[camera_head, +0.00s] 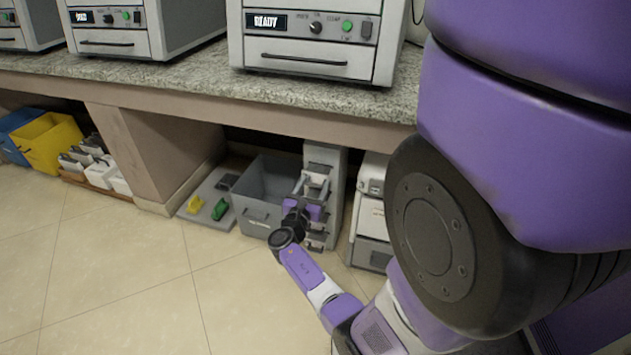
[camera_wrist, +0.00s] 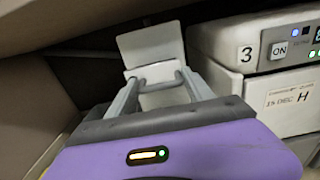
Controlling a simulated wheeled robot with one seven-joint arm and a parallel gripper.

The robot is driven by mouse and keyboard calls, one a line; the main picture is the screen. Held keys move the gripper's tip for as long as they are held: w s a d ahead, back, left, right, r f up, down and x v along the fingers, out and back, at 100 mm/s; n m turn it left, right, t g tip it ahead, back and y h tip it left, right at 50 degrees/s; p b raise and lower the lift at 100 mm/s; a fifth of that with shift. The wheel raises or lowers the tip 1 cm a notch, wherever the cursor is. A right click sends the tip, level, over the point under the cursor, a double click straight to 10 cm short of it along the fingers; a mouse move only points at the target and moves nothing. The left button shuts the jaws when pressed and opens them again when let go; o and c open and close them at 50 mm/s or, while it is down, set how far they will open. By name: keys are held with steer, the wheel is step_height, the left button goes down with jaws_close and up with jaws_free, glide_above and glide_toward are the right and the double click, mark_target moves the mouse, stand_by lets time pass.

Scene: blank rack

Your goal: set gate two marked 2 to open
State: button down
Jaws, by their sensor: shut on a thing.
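A tall grey rack unit (camera_head: 338,190) with several stacked metal handles stands under the counter. No mark 2 is readable in either view, so I cannot tell which handle belongs to gate two. My gripper (camera_head: 312,197) is at the front of this unit, partly hidden by my own wrist. In the wrist view, my gripper (camera_wrist: 160,92) has its two grey fingers at the sides of a U-shaped metal handle (camera_wrist: 158,70) and is shut on it. A plain pale plate (camera_wrist: 150,45) stands upright just behind the handle.
A grey bin (camera_head: 262,215) stands left of the rack unit, beside a board (camera_head: 190,212) with yellow and green pieces. A white box unit marked 3 with an ON button (camera_wrist: 279,48) is close on the right. The counter (camera_head: 200,85) overhangs; the floor in front is clear.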

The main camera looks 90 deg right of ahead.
steer(key=shift+a, duration=0.15)
steer(key=shift+c, duration=2.2)
jaws_free()
steer(key=shift+w+a, duration=0.1)
steer(key=p+v, duration=0.2)
steer(key=v, duration=0.5)
steer(key=shift+a, duration=0.3)
